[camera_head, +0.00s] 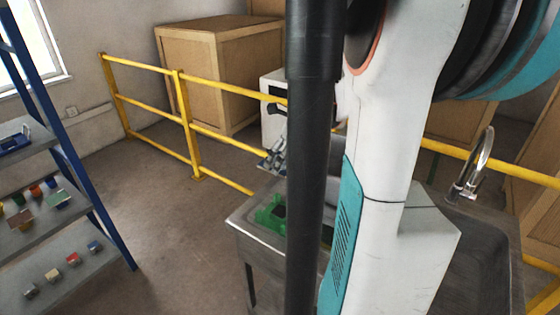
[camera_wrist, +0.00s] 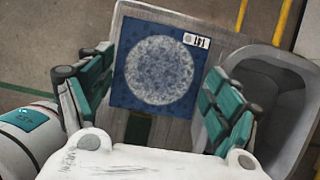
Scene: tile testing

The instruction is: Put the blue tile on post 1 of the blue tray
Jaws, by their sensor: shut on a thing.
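The blue tile (camera_wrist: 122,85) is between my fingers in the wrist view, with a large pale speckled disc on its face and a small white label at its upper right corner. My gripper (camera_head: 273,158) is shut on it, with teal finger pads at its left and right edges. In the head view my gripper hangs above the far left part of the sink counter, and I cannot make out the tile there. A blue object (camera_head: 14,143), possibly the blue tray, lies on the upper shelf at the left; its posts cannot be made out.
A green tray (camera_head: 268,217) stands on the metal sink counter (camera_head: 240,222), partly hidden by my arm. A blue-framed rack (camera_head: 75,160) at the left holds several small coloured pieces. A yellow railing (camera_head: 186,120) and wooden crates (camera_head: 205,85) stand behind. Floor between rack and counter is clear.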

